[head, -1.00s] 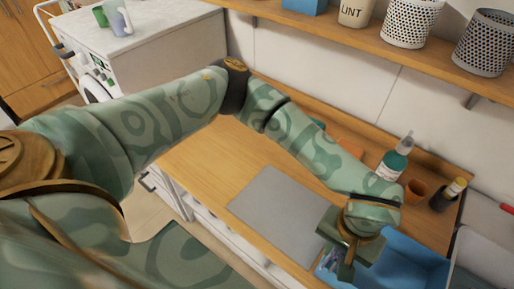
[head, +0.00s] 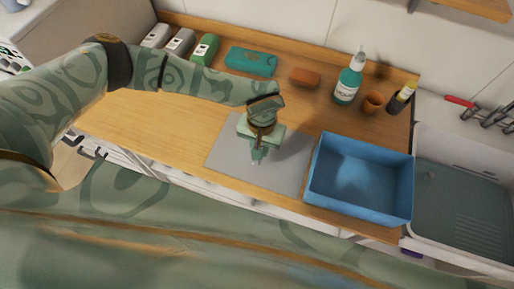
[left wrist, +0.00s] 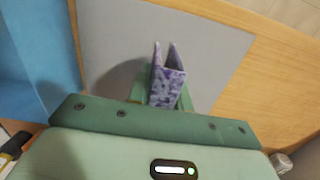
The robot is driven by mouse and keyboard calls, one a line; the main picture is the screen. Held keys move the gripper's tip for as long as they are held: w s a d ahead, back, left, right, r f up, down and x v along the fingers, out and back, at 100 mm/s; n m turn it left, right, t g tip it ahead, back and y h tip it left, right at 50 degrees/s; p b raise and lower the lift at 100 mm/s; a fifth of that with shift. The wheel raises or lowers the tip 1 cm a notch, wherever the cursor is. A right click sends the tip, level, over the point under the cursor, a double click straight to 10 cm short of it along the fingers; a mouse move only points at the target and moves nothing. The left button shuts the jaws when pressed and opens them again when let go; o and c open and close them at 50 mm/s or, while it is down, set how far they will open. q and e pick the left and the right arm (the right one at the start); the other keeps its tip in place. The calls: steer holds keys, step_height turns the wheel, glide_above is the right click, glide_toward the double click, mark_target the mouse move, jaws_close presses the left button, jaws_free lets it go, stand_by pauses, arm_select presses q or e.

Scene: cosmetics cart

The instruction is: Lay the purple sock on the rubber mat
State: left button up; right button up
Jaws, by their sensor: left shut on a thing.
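The rubber mat (head: 284,176) is a flat grey sheet on the wooden counter; it also shows in the left wrist view (left wrist: 112,35). My left gripper (head: 256,158) points down over the mat. In the left wrist view my left gripper (left wrist: 166,98) is shut on the purple sock (left wrist: 168,86), a folded piece of mottled purple and white cloth whose two ends stick out past the fingers. The sock is over the mat; whether it touches the mat is unclear. The sock is mostly hidden in the head view. My right gripper is not in view.
A blue open bin (head: 322,185) stands just right of the mat, with a sink (head: 465,200) beyond. Along the back are a teal case (head: 251,62), an orange-brown block (head: 305,78), a teal bottle (head: 347,85), a terracotta cup (head: 373,103) and a dark bottle (head: 400,97).

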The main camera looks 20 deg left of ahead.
arm_select(q)
steer(key=f, duration=0.2)
steer(key=a+f, duration=0.1)
steer(key=f, duration=0.1)
steer(key=shift+w, duration=0.35)
steer(key=shift+f, duration=0.35)
steer(key=shift+f, duration=0.15)
steer(key=o, duration=0.9)
steer(key=r, duration=1.2)
steer(key=shift+w+r, duration=0.2)
steer(key=shift+w, duration=0.2)
